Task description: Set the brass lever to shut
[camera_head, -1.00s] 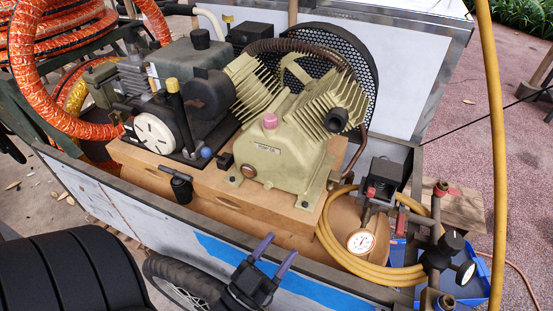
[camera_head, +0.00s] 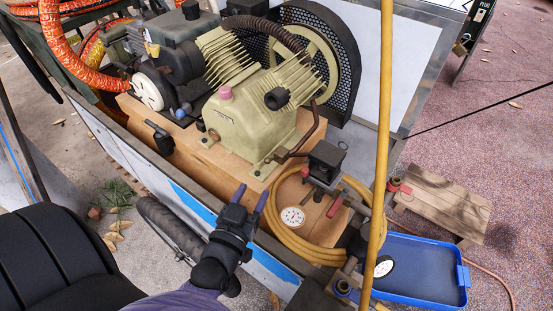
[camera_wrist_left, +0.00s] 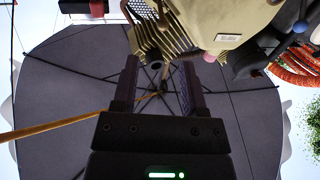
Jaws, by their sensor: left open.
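I cannot make out a brass lever for certain. The valve and pipe fittings sit at the cart's near right end, by a white dial gauge (camera_head: 293,216), a red handle (camera_head: 334,207) and a black pressure switch box (camera_head: 325,160). My right gripper is not seen.
The green compressor (camera_head: 255,120) stands on a wooden base behind my left gripper.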

